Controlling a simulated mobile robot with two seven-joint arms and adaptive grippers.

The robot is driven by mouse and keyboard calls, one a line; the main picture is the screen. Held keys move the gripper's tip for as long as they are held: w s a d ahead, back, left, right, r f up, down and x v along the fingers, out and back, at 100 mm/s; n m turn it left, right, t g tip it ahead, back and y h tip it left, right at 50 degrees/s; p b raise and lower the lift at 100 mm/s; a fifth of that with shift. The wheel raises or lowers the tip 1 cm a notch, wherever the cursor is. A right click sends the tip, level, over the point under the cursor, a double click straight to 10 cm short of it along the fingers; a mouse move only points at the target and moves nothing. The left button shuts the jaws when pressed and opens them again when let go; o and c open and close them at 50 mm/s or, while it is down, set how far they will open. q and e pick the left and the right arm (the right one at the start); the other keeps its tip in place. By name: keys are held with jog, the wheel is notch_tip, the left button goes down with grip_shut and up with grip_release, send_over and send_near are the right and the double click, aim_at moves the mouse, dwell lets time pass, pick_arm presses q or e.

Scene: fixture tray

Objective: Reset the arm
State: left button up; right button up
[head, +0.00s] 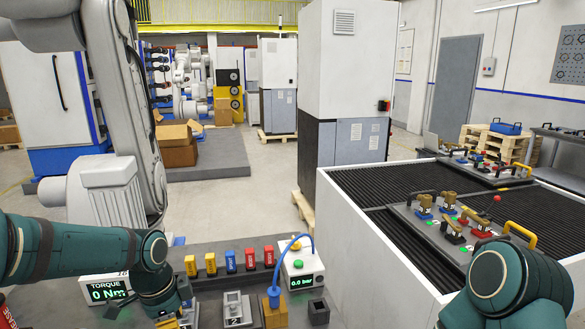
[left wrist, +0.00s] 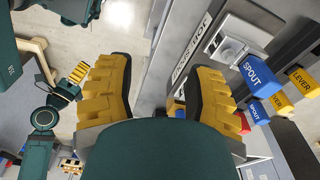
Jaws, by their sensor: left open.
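My left arm enters the head view from the left. Its gripper (head: 178,316) is low in that view, partly cut off by the bottom edge, over the front left of the grey workbench (head: 225,283). In the left wrist view the yellow ridged fingers of this gripper (left wrist: 160,95) stand wide apart with nothing between them. My right arm (head: 510,285) shows as a dark green link at the lower right of the head view; its gripper is outside that view. A small yellow-fingered end (left wrist: 75,78) at the left of the wrist view may be my right gripper; its state is unclear.
Yellow, blue and red labelled blocks (head: 231,261) line the bench's back. A torque display (head: 105,291) reads 0 Nm; a white pressure box (head: 302,281) with blue hose reads 0.0 bar. A grey fixture (head: 236,308) sits between. A tray with valves (head: 420,231) stands right.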

pick_arm(q)
jog(key=d+f+n+h, duration=0.1)
jog(key=d+f+n, duration=0.3)
jog(key=f, duration=0.5)
jog(key=s+d+f+n, duration=0.3)
jog(key=s+f, duration=0.1)
jog(key=f, duration=0.2)
jog(key=s+d+f+n+t+h, duration=0.1)
jog(key=s+d+f+n, duration=0.2)
jog(key=f, duration=0.3)
jog(key=s+d+f+n, duration=0.3)
jog(key=s+f+n, duration=0.2)
jog(key=f, duration=0.1)
jog(key=shift+d+h, duration=0.2)
jog(key=shift+h, duration=0.1)
pick_arm(e)
jog(key=shift+w+f, duration=0.15)
jog(key=shift+w, duration=0.2)
